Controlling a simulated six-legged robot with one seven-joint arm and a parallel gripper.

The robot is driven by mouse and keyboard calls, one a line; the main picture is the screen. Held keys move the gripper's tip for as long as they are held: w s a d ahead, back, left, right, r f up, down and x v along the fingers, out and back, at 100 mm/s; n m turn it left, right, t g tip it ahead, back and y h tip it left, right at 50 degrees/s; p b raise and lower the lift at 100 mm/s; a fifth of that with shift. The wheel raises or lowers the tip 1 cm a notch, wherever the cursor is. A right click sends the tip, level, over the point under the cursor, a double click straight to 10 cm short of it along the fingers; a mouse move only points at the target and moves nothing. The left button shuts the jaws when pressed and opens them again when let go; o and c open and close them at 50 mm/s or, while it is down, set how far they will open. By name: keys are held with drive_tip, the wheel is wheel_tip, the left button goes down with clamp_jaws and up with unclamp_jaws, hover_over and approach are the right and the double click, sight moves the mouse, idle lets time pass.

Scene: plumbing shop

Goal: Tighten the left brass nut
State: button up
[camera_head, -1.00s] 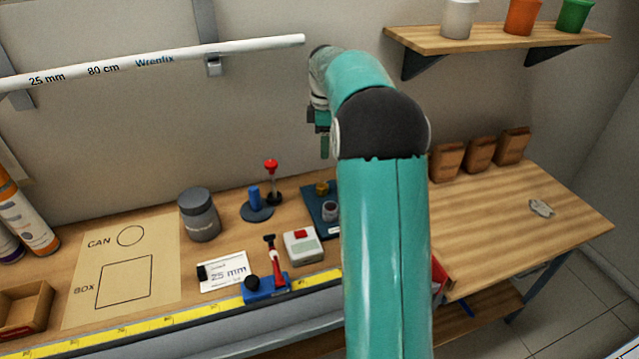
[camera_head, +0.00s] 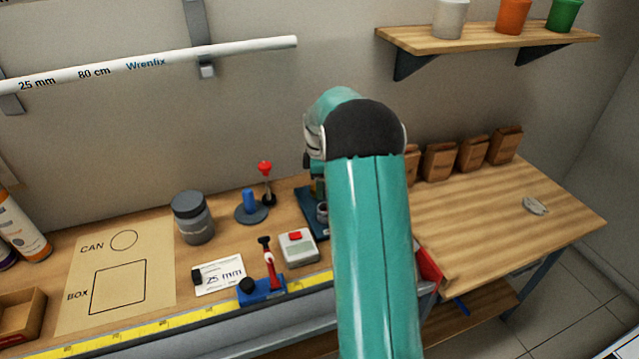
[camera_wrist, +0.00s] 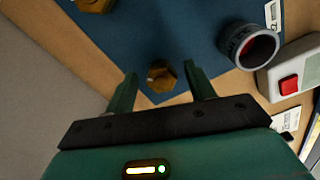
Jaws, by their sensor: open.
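A brass nut (camera_wrist: 161,76) sits on the blue board (camera_wrist: 165,30) in the wrist view. My gripper (camera_wrist: 160,79) is open, with one finger on each side of this nut and a visible gap to both. I cannot tell how far above the board the fingertips are. A second brass piece (camera_wrist: 93,4) is cut off at the top left edge of the wrist view. In the head view the blue board (camera_head: 310,206) is partly behind my arm, and the nuts and fingertips are mostly hidden there.
A grey round fitting (camera_wrist: 248,45) stands on the board beside the nut. A grey box with a red button (camera_head: 298,246) is in front of the board. A red-knobbed lever (camera_head: 266,180) and a blue post on a round base (camera_head: 250,206) stand to the left.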

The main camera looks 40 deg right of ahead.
drive_tip(key=shift+f, duration=0.1)
drive_tip(key=c, duration=1)
